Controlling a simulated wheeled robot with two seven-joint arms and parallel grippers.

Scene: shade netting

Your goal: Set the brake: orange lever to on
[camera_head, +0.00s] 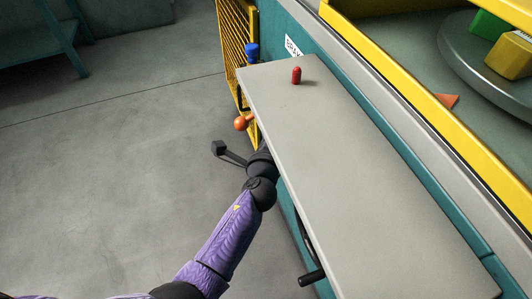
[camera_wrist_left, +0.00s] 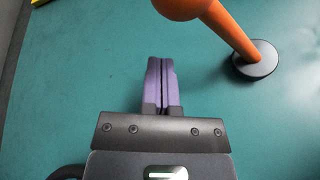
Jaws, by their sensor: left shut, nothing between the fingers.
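The orange lever has a round ball end (camera_head: 240,123) that sticks out past the left edge of the grey shelf in the head view; its base is hidden there. In the left wrist view the orange lever (camera_wrist_left: 232,35) slants from its ball at the top edge down right to a round dark base (camera_wrist_left: 255,60) on a teal panel. My left gripper (camera_wrist_left: 161,62) is shut and empty, below the ball and left of the shaft, apart from both in the picture. In the head view its fingers are hidden by the shelf. My right gripper is not in view.
The grey shelf (camera_head: 350,190) overhangs the panel beside my left arm, with a red peg (camera_head: 296,75) on it. A partly hidden sign (camera_head: 293,47) reads "BRA". A blue knob (camera_head: 252,52) and yellow mesh (camera_head: 237,45) stand behind. A black handle (camera_head: 312,277) is below. Floor left is clear.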

